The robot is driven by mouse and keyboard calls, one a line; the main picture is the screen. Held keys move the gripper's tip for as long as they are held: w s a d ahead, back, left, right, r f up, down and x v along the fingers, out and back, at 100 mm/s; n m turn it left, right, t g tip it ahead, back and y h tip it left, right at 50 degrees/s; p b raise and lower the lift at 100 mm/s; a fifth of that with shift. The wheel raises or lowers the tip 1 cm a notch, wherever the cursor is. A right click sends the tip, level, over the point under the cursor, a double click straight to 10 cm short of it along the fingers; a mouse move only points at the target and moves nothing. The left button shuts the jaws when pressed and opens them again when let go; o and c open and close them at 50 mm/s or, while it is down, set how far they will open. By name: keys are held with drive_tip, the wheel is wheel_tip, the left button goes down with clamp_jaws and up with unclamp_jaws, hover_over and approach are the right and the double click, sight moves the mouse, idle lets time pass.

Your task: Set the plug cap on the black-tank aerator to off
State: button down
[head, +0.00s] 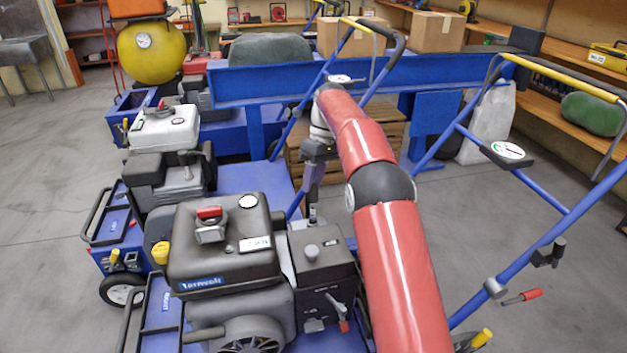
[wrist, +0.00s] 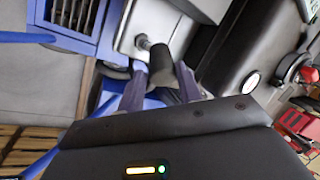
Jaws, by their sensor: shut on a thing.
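The black-tank aerator (head: 222,245) stands at the front in the head view, its black engine on a blue frame. Its black tank (wrist: 235,60) also shows at the right of the wrist view. My gripper (wrist: 160,82) is shut on the plug cap (wrist: 161,66), a dark cylinder between its two fingers. A small metal stud (wrist: 142,42) shows by the cap's far end; I cannot tell whether the cap touches it.
A white-tank aerator (head: 165,130) stands behind, and a yellow-tank one (head: 150,50) farther back. Blue handle bars (head: 540,225) rise at the right. A wooden pallet (head: 345,140) and a blue beam (head: 270,82) lie beyond my gripper. Floor at the left is clear.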

drive_tip(key=shift+a, duration=0.1)
drive_tip(key=c, duration=1)
unclamp_jaws()
drive_tip(key=shift+o, duration=0.2)
drive_tip(key=shift+s, duration=0.1)
